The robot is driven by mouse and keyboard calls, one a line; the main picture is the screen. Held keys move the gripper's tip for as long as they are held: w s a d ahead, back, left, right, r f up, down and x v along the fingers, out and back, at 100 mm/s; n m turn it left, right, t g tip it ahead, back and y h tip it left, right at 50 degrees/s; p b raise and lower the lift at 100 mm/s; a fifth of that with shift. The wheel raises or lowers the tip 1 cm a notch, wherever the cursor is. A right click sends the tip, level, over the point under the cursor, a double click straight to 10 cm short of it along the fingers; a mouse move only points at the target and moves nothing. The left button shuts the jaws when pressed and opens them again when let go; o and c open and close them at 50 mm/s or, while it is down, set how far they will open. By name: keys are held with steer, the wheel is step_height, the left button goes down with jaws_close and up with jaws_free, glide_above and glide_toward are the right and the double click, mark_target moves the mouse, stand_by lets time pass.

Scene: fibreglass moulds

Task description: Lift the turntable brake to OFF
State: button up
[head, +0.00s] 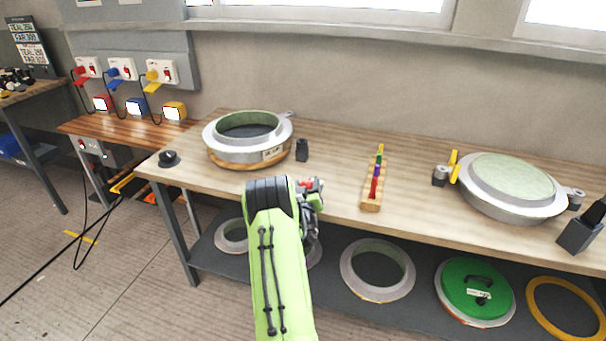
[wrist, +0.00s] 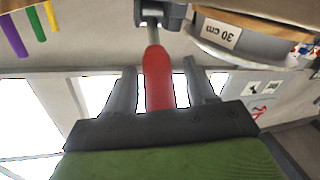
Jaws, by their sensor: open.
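The turntable brake shows in the wrist view as a red handle (wrist: 158,78) on a short metal rod from a grey bracket (wrist: 160,14). My gripper (wrist: 162,92) is open, with one dark finger on each side of the handle and gaps visible between. In the head view a little of the red handle (head: 308,184) shows at the bench's front edge, mostly hidden by my arm. The turntable (head: 233,163) has a wooden rim and bears a round mould (head: 215,136) labelled 30 cm. The brake's setting cannot be told.
A rack with coloured pegs (head: 371,205) stands right of the brake on the bench (head: 335,160). A small black block (head: 302,150) is beside the turntable. Another mould (head: 510,187) stands at the right. Ring moulds (head: 377,270) lie on the lower shelf.

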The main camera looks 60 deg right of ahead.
steer(key=shift+s, duration=0.1)
jaws_close()
stand_by(0.3)
steer(key=shift+r, duration=0.15)
